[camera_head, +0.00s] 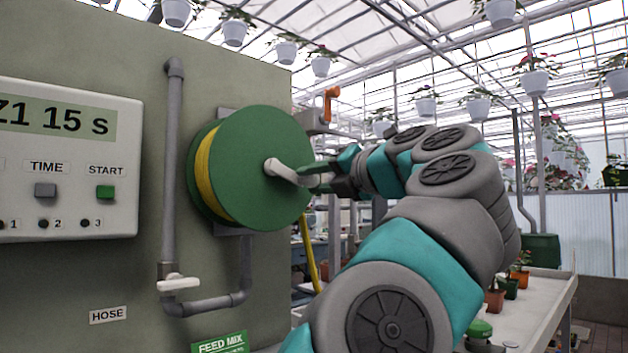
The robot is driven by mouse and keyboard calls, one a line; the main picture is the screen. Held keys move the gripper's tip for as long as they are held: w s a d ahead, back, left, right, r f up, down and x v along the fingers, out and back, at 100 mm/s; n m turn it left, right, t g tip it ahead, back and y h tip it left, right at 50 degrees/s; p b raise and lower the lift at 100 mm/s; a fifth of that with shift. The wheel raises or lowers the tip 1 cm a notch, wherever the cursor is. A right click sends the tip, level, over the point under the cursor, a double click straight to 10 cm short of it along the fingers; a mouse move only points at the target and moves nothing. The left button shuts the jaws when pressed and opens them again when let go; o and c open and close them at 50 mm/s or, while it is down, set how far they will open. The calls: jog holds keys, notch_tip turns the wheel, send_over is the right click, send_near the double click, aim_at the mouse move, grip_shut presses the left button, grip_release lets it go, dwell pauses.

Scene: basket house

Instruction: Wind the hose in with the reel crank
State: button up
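The green hose reel (252,196) is mounted on the grey-green wall panel (90,280). Yellow hose (203,178) is wound around its drum, and a yellow length (308,248) hangs down at the right, behind my arm. A pale crank (281,170) sticks out from the reel's face toward the right.
A control box (70,160) with a display is on the panel at left. A grey pipe (170,160) with a white valve handle (178,283) runs left of the reel. An orange lever (330,103) sits behind it. A bench (525,315) with pots stands at right.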

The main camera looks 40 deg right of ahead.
jog(key=o, duration=0.3)
jog(key=shift+o, duration=0.2)
jog(key=s+b, duration=0.1)
jog(key=s, duration=0.6)
jog(key=shift+s+d+b, duration=0.2)
jog(key=shift+s+b, duration=0.1)
jog(key=shift+s, duration=0.1)
jog(key=shift+r, duration=0.1)
jog(key=shift+c, duration=0.4)
